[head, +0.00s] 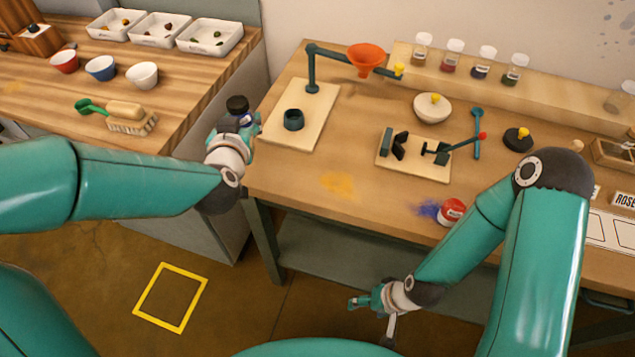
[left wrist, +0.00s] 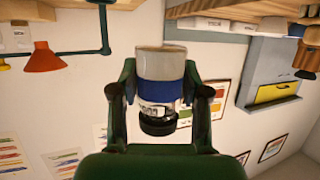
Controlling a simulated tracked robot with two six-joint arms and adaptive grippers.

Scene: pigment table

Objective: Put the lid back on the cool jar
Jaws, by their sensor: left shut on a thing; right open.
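My left gripper (head: 243,122) is shut on a small jar with a blue band and a pale label; the jar (left wrist: 160,88) shows between its fingers in the left wrist view. A black lid (head: 237,104) is at the jar's upper end in the head view; it also shows in the left wrist view (left wrist: 158,124), where the picture is upside down. Whether the lid is fully seated cannot be told. The jar is roughly upright, held at the left end of the table. My right gripper (head: 367,301) is open and empty, low in front of the table.
A board (head: 310,130) with a funnel stand (head: 312,72) is just right of the left gripper. Several clear jars, one a red jar (head: 453,57), stand on the back shelf. A red-and-white container (head: 452,212) is beside blue powder (head: 428,209). The table's front left is clear.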

